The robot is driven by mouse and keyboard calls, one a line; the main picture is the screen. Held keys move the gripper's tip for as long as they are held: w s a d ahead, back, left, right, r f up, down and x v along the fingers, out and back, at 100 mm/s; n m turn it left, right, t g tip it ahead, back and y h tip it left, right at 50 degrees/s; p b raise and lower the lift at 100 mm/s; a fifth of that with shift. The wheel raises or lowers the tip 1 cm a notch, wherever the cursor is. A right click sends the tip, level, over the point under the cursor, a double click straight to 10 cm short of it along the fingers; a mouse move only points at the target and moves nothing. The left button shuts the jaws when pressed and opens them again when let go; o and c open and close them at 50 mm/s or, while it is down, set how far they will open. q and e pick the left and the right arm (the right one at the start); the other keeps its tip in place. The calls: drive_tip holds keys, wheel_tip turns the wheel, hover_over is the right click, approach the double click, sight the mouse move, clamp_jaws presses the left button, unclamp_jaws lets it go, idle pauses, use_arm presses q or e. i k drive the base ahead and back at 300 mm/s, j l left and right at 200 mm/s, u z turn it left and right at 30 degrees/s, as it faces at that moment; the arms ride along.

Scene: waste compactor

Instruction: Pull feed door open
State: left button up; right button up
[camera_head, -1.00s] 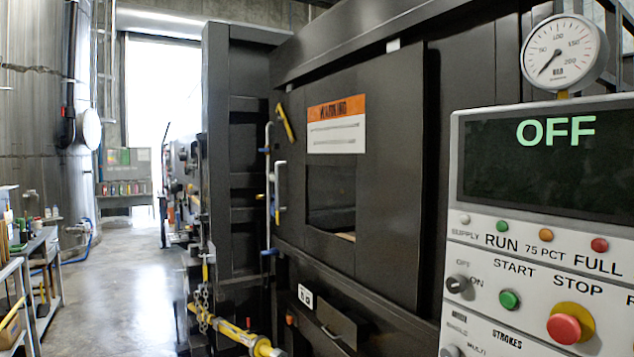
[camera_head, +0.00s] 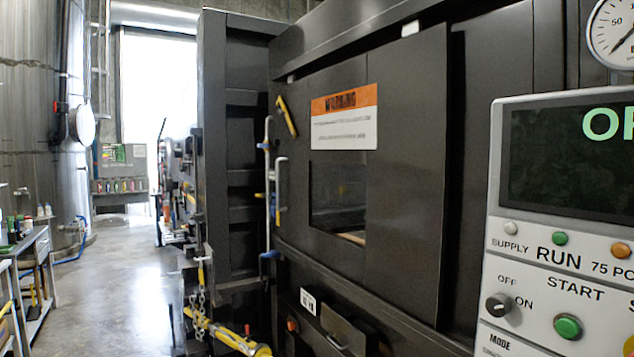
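The feed door (camera_head: 405,190) is a dark panel on the front of the compactor, with an orange and white warning label (camera_head: 344,117) and a window opening (camera_head: 338,205). It looks closed against the dark frame. A yellow lever (camera_head: 287,115) sits above, near the door's upper left corner. Neither of my grippers is in view.
A control panel (camera_head: 500,215) with a screen, knob and buttons stands close at the right, under a pressure gauge (camera_head: 615,35). A yellow bar (camera_head: 225,335) with a chain juts out at the lower left. The floor (camera_head: 120,270) left of the machine is clear, beside a shelf cart (camera_head: 38,275).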

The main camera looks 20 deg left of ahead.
sight(402, 263)
drive_tip(key=i+j+z, duration=0.1)
drive_tip(key=i+j, duration=0.25)
drive_tip(key=j, duration=0.3)
drive_tip(key=i+j+z, duration=0.15)
drive_tip(key=j, duration=0.2)
drive_tip(key=i+j, duration=0.2)
drive_tip(key=j, duration=0.15)
drive_tip(key=i+j+z, duration=0.15)
drive_tip(key=j, duration=0.2)
drive_tip(key=i+j+z, duration=0.1)
drive_tip(key=j, duration=0.25)
drive_tip(key=i, duration=0.1)
